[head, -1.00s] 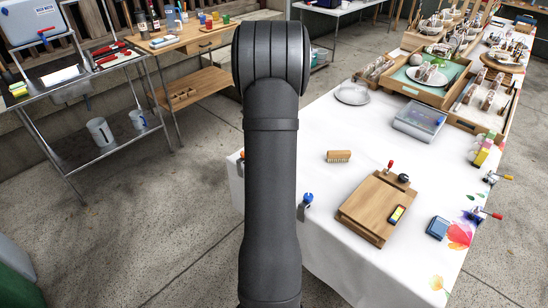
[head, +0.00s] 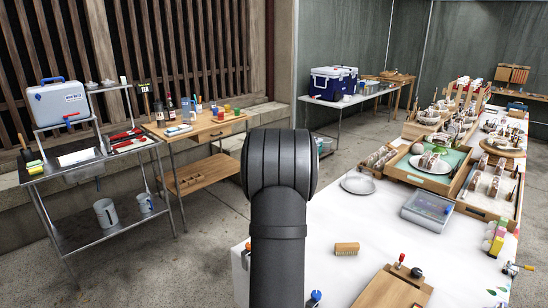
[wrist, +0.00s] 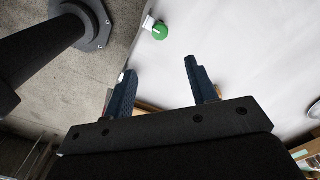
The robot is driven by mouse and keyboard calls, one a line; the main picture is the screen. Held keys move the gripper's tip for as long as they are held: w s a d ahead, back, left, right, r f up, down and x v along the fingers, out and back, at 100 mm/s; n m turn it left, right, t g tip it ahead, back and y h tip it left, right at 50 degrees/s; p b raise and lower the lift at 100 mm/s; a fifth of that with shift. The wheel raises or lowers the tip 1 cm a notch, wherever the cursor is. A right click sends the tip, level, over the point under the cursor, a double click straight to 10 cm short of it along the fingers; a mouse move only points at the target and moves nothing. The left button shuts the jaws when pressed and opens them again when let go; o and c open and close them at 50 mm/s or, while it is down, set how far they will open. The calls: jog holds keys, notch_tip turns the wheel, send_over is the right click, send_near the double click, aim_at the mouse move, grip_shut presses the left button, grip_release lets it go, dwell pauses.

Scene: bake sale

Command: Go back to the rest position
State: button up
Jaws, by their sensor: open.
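My gripper (wrist: 160,90) shows in the wrist view with its two dark fingers spread apart and nothing between them. It hangs over the edge of the table with the white cloth (wrist: 245,65). A green round knob (wrist: 161,31) sits at the cloth's edge beyond the fingertips, apart from them. In the head view my dark arm rises in the middle, and my gripper is hidden there. The white-clothed table (head: 375,210) stands to the right of the arm.
Wooden trays (head: 428,178) stand farther back. A metal cart (head: 75,172) and a wooden bench (head: 190,130) stand left. Bare floor lies between.

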notch_tip(320, 180, down, 15)
jog(key=shift+r, duration=0.1)
dwell(0.3)
jog(key=shift+r, duration=0.15)
